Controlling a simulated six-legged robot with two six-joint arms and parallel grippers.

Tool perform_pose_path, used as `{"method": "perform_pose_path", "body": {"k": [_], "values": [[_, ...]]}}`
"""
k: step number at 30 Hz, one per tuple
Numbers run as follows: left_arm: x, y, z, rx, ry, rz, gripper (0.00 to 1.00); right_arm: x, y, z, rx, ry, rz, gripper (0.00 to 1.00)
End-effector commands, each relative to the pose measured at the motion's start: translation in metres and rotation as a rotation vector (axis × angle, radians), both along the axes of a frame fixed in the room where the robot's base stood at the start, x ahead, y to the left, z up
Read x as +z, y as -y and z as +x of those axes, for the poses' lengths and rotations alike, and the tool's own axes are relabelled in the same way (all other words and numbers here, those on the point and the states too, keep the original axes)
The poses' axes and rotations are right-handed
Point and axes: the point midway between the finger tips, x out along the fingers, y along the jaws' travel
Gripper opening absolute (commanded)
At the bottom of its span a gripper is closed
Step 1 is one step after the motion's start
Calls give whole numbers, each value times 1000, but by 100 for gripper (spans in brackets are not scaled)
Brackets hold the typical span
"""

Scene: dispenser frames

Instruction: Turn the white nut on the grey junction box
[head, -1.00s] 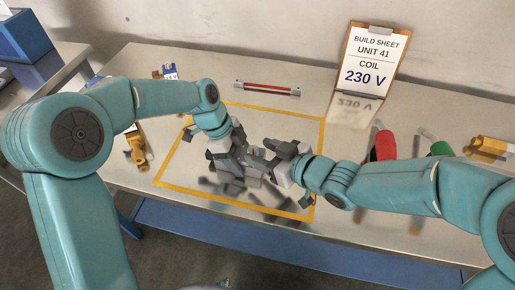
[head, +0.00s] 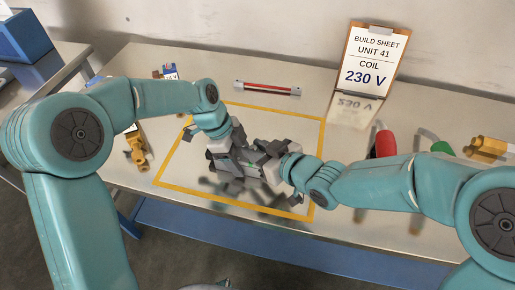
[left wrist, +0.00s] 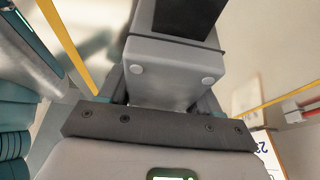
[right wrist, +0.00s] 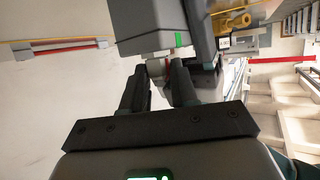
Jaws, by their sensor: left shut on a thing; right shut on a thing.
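The grey junction box (left wrist: 170,72) is between the fingers of my left gripper in the left wrist view, with two round pale studs on its near face. In the head view my left gripper (head: 234,168) is shut on it within the yellow outline. My right gripper (right wrist: 166,88) is against the box's right side, fingers close together around a small pale piece, the white nut (right wrist: 157,68). The fingers hide most of the nut, so its turn angle cannot be seen. In the head view both grippers cover most of the box.
A build sheet (head: 370,62) reading COIL 230 V stands at the back. A red-and-grey bar (head: 268,88) lies behind the yellow outline (head: 165,186). Red (head: 385,143) and green (head: 441,148) cylinders and a yellow block (head: 487,148) are right; a yellow fitting (head: 137,148) is left.

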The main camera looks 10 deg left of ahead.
Motion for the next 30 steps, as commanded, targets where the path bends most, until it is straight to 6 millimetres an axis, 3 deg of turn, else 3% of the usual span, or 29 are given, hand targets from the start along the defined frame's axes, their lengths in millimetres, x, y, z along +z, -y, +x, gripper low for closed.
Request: {"method": "perform_pose_path", "body": {"k": [12,25,26,27,30], "values": [[0,0,0,2,-1,-1,25,2,-3,-3,-202,4,2,0],[0,0,0,1,0,0,25,1,-2,-3,-229,4,-1,0],[0,0,0,2,-1,0,25,1,-2,-3,-229,4,-1,38],[0,0,0,1,0,0,25,1,-2,-3,-229,3,-1,51],[0,0,0,1,0,0,25,1,-2,-3,-229,3,-1,54]]}}
